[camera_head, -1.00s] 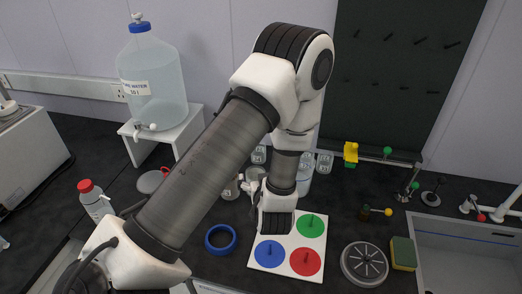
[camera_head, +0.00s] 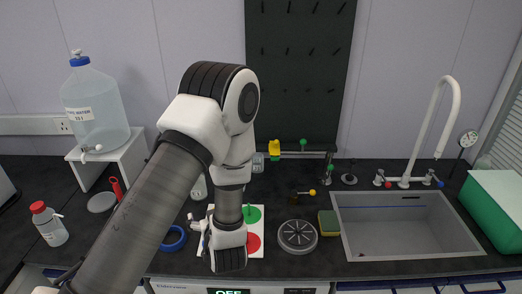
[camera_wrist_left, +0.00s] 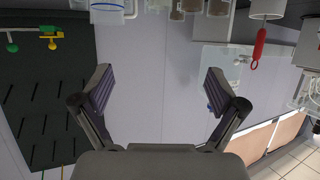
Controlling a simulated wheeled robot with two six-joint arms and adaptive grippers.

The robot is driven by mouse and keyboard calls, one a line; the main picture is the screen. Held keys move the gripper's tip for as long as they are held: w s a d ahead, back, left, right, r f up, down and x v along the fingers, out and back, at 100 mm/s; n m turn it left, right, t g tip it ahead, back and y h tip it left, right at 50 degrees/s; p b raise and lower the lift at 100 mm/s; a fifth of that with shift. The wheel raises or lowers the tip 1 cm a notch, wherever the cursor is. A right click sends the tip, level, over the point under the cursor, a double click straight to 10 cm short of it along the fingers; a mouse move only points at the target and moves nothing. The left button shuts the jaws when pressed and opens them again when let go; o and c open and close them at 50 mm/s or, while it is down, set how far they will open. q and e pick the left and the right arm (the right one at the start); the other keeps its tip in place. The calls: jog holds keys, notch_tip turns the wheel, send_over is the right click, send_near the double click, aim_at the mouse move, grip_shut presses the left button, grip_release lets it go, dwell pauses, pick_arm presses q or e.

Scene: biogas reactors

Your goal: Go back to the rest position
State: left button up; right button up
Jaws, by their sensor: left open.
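My left arm (camera_head: 150,215) comes in from the lower left in the head view, bends at the elbow and hangs down over the bench. Its wrist end (camera_head: 229,258) is in front of the white board with coloured discs, and the arm hides part of that board. The fingers cannot be made out there. In the left wrist view my left gripper (camera_wrist_left: 158,92) is open, with its two fingers wide apart and nothing between them. The wall shows behind it, upside down. My right gripper is in neither view.
The white board (camera_head: 258,251) shows green and red discs. A blue ring (camera_head: 174,239), a red-capped bottle (camera_head: 50,226) and a water tank (camera_head: 95,105) stand left. A grey disc (camera_head: 297,236), a sponge (camera_head: 329,223) and the sink (camera_head: 400,225) are right. A dark pegboard (camera_head: 300,70) is behind.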

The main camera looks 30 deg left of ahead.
pick_arm(q)
jog(key=s+d+f+m+g+h+b, duration=0.1)
jog(key=s+d+f+m+h+b, duration=0.2)
jog(key=f, duration=0.7)
jog(key=s+d+f+m+g+h+b, duration=0.1)
jog(key=s+f+b, duration=0.35)
jog(key=f, duration=0.55)
jog(key=s+d+f+m+g+h, duration=0.5)
jog(key=s+d+f, duration=0.4)
jog(key=s, duration=0.3)
jog(key=shift+s+d+g+h, duration=0.3)
jog(key=shift+s+d+h, duration=0.1)
jog(key=shift+d+h, duration=0.25)
jog(key=shift+w+f, duration=0.1)
jog(key=shift+f, duration=0.05)
